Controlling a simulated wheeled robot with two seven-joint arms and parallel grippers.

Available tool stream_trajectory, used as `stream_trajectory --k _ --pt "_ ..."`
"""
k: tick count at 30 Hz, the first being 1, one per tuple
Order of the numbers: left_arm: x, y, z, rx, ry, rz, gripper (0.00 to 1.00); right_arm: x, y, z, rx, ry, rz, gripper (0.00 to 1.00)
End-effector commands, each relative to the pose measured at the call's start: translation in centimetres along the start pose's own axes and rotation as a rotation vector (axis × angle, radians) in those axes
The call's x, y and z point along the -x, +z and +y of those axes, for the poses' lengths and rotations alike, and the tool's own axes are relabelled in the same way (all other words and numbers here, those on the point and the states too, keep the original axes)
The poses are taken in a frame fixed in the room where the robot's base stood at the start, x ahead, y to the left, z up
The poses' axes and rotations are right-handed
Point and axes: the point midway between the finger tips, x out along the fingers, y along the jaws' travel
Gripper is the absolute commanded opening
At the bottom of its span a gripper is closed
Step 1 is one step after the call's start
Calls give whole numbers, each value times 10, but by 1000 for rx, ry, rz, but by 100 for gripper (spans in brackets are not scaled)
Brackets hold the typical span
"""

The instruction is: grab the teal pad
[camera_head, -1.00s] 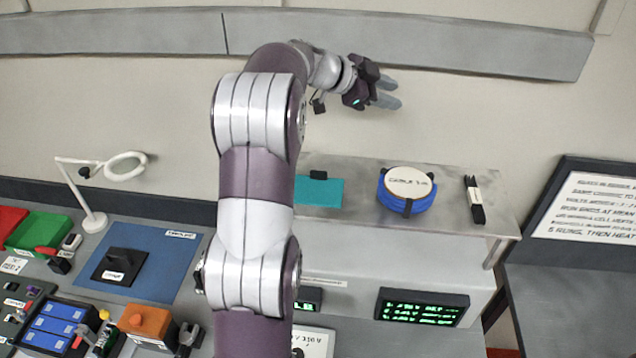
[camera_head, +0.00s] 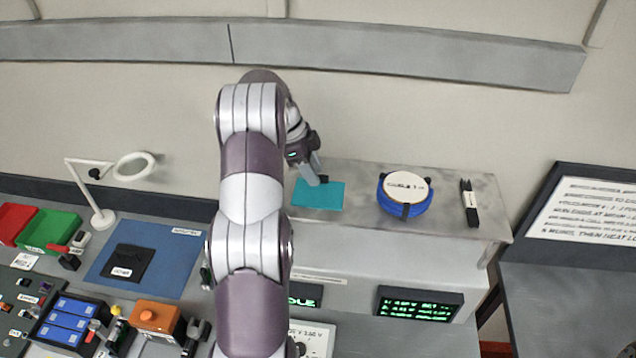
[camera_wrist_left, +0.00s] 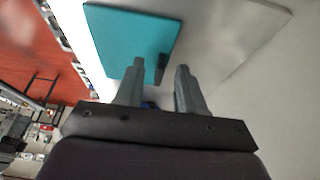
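The teal pad (camera_head: 322,196) lies flat on the grey shelf top, at its left end. It also shows in the left wrist view (camera_wrist_left: 128,42), with a small black tab (camera_wrist_left: 161,69) at its near right edge. My left gripper (camera_head: 315,180) points down at the pad's back edge, close to the tab. In the left wrist view the fingers (camera_wrist_left: 160,70) are apart and the tab shows between their tips. I cannot tell whether a finger touches the pad. My arm passes just left of the pad. My right gripper is not in view.
A blue round coil (camera_head: 405,208) with a pale labelled top and a black strap bundle (camera_head: 469,203) stand on the shelf (camera_head: 440,190) to the right. A magnifier lamp (camera_head: 103,217) and a blue mat (camera_head: 180,262) are on the left bench. The wall rises behind the shelf.

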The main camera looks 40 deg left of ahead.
Motion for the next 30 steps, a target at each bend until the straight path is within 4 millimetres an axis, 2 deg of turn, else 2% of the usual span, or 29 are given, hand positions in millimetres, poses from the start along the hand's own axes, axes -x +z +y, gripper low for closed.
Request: stream_trajectory --k 3,8,9,11,12,24,30 --pt "-7 0 0 0 0 -1 38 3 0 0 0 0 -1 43" --pt "-8 1 0 0 0 0 38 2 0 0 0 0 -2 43" --pt "-8 1 0 0 0 0 25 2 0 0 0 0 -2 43" --pt "-8 0 0 0 0 0 6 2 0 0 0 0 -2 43" --pt "-8 0 0 0 0 0 0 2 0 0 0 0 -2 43" --pt "-6 0 0 -1 -1 1 0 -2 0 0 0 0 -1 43" --pt "14 -9 -1 -3 -5 0 0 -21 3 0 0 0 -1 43"
